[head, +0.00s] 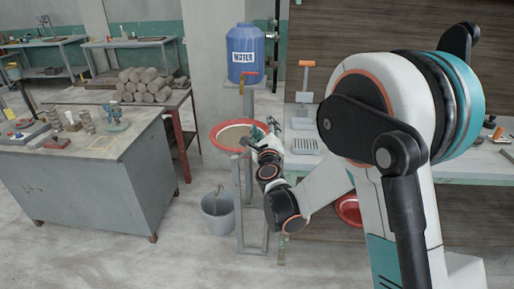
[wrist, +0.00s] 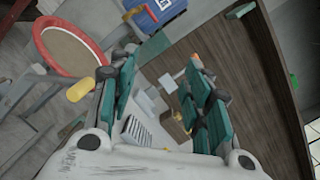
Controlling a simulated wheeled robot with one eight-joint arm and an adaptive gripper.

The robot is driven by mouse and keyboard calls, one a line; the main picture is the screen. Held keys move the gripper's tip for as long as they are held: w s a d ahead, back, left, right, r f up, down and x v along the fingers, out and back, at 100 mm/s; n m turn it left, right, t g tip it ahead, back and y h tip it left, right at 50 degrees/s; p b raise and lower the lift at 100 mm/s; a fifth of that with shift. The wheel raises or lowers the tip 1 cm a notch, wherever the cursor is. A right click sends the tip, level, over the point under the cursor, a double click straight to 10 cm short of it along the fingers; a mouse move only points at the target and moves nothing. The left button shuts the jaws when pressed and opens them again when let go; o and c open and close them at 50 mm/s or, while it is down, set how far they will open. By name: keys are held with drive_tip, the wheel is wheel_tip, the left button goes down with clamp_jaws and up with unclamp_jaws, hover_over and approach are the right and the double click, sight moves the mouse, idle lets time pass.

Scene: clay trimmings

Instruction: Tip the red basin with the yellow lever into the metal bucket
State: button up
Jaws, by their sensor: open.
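The red basin (head: 213,140) sits level on a grey frame stand (head: 239,205), with tan material inside; its red rim also shows at the upper left of the wrist view (wrist: 39,42). The yellow lever (wrist: 80,91) sticks out beside the rim in the wrist view; in the head view I cannot make it out behind my gripper. The metal bucket (head: 218,214) stands upright on the floor, below and slightly left of the basin. My gripper (head: 266,126) is at the basin's right side, open and empty; in the wrist view its fingers (wrist: 158,70) are apart, with the lever outside them, left.
A blue water barrel (head: 245,52) stands behind the basin. A bench with a scale (head: 306,98) is to the right, with another red bowl (head: 348,208) beneath it. A grey workbench (head: 75,165) stands left. The floor around the bucket is clear.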

drive_tip(key=a+f+m+h, duration=0.35)
drive_tip(key=f+m, duration=0.85)
drive_tip(key=f, duration=0.6)
drive_tip(key=shift+g+y, duration=0.25)
drive_tip(key=shift+g, duration=0.15)
drive_tip(key=w+b, duration=0.3)
drive_tip(key=w, duration=1)
drive_tip(key=shift+w+a+r+b, duration=0.1)
drive_tip(key=shift+w+a+b, duration=0.05)
drive_tip(key=shift+b, duration=0.2)
clamp_jaws()
